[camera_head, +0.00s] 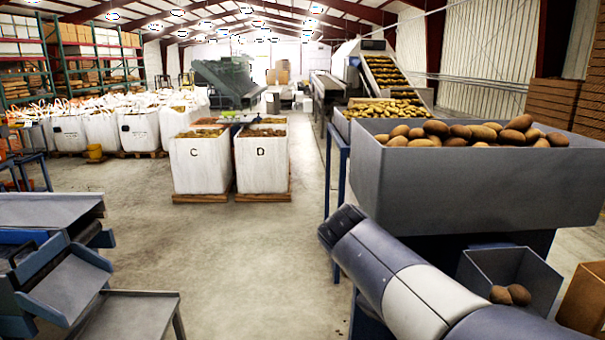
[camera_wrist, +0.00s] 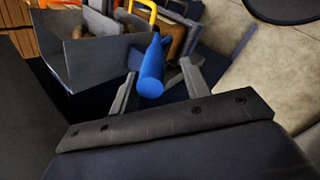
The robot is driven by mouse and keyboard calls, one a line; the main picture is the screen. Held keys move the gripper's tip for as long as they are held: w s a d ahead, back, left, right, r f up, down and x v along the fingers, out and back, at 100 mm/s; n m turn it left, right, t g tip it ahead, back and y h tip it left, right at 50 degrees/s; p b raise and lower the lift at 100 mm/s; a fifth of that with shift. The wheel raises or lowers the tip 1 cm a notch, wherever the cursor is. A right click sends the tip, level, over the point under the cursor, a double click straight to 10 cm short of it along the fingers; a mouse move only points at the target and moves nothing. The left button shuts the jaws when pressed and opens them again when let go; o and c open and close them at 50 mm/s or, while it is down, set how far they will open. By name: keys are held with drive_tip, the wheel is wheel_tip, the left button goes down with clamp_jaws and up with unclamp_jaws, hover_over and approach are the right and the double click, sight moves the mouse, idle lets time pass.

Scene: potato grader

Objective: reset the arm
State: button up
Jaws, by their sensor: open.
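My arm reaches across the lower right of the head view, and my gripper is out of that picture. In the wrist view my gripper (camera_wrist: 160,69) shows its two grey fingers spread apart. A blue rounded object (camera_wrist: 151,75) shows between the fingers. I cannot tell its distance, or whether it touches them. A grey box (camera_wrist: 95,62) lies beyond the left finger, with an orange-yellow handle (camera_wrist: 143,10) and brown shapes behind.
A large grey hopper (camera_head: 470,190) with potatoes stands beside my arm. A small grey bin (camera_head: 535,272) holds two potatoes. White sacks C (camera_head: 200,165) and D (camera_head: 262,165) stand on pallets. Metal trays (camera_head: 125,315) are at lower left. The middle floor (camera_head: 240,260) is clear.

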drive_tip(key=shift+x, duration=1.05)
drive_tip(key=shift+w+d+r, duration=0.1)
drive_tip(key=shift+d+r, duration=0.15)
drive_tip(key=shift+r, duration=0.1)
drive_tip(key=shift+d+r+y+p, duration=0.3)
drive_tip(key=shift+d+y, duration=0.1)
drive_tip(key=shift+y, duration=0.3)
